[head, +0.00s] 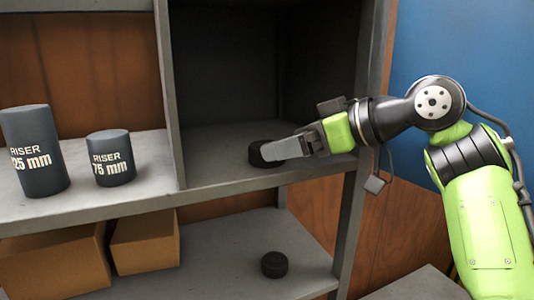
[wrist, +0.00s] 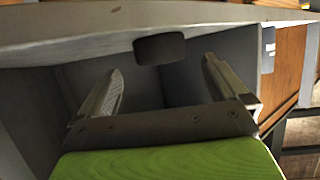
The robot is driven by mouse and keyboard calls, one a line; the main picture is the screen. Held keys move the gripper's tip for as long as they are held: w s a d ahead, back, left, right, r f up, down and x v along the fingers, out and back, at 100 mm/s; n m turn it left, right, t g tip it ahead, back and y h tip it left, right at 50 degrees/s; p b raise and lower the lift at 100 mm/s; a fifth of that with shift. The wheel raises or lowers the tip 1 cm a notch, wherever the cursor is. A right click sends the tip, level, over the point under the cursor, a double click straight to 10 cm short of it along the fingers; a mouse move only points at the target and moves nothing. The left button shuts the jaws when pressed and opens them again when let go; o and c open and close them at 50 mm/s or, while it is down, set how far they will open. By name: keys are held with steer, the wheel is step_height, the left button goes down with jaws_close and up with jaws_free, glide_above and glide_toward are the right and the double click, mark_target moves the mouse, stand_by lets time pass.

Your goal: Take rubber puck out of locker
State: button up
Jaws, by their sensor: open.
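A black rubber puck (head: 262,153) lies on the floor of the locker's upper right compartment (head: 225,160), close to its front edge. In the wrist view the puck (wrist: 160,48) appears centred between the finger lines, just past the fingertips. My gripper (head: 276,150) reaches in from the right, and its near finger covers part of the puck in the head view. The wrist view shows both fingers (wrist: 163,66) apart, with nothing held between them. I cannot tell whether a finger touches the puck. A second black puck (head: 274,265) sits on the lower shelf.
Cardboard boxes (head: 55,265) sit below left. The locker's right upright (head: 372,75) is close to my gripper.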

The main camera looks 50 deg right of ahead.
steer(key=x, duration=0.6)
steer(key=shift+w, duration=0.15)
steer(key=shift+s, duration=0.2)
steer(key=c, duration=1.1)
steer(key=shift+a, duration=0.1)
steer(key=shift+r, duration=0.3)
step_height(320, 180, up, 7)
steer(key=shift+a+f, duration=0.1)
steer(key=shift+f, duration=0.1)
steer(key=s+a+b, duration=0.1)
steer(key=s+a, duration=0.4)
steer(key=s, duration=0.3)
steer(key=s+a+b, duration=0.2)
steer(key=s+a, duration=0.3)
steer(key=s, duration=0.4)
